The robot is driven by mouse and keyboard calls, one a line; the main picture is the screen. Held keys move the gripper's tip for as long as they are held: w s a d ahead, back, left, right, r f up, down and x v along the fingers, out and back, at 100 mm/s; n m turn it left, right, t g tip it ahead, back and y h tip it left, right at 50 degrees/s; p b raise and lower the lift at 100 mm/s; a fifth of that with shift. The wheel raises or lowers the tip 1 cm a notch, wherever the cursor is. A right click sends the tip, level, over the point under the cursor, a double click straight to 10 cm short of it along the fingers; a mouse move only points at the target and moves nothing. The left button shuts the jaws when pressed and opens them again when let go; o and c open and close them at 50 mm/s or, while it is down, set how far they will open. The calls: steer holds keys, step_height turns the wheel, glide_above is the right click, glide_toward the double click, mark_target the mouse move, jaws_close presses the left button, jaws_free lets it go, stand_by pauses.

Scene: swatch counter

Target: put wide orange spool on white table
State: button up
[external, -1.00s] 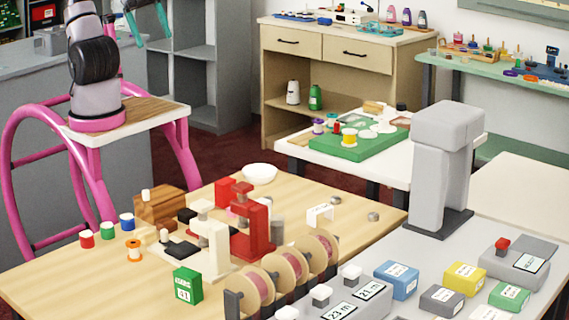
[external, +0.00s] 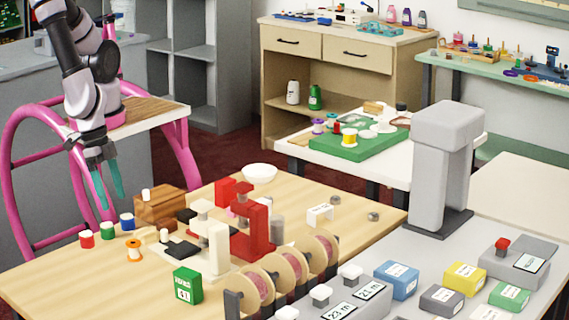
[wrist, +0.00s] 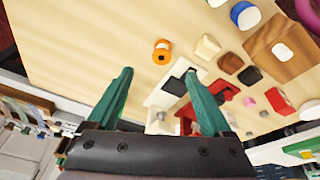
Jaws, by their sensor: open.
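The orange spool (external: 134,250) stands on the light wooden table, toward its left side. In the wrist view the orange spool (wrist: 162,50) is seen from above, beyond the fingertips and apart from them. My gripper (external: 111,200) has teal fingers pointing down, above the left part of the wooden table and higher than the spool. In the wrist view my gripper (wrist: 160,76) is open, with nothing between its fingers. The white table (external: 375,171) stands behind the wooden table and carries a green board with several small items.
Red, green and blue spools (external: 107,231) stand left of the orange spool. A wooden block (external: 160,208), a white device (external: 214,247) and a red device (external: 252,228) stand to its right. A green box (external: 187,285) is in front. The white table's front edge has bare room.

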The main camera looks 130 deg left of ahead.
mark_target(132, 242)
steer(key=shift+n+t+y, duration=0.3)
steer(key=shift+t+y, duration=0.2)
steer(key=shift+y, duration=0.1)
steer(key=shift+d+x, duration=0.15)
steer(key=shift+x, duration=3.2)
steer(key=shift+d+x, duration=0.2)
steer(key=shift+x, duration=3.2)
steer(key=shift+s, duration=0.15)
jaws_close()
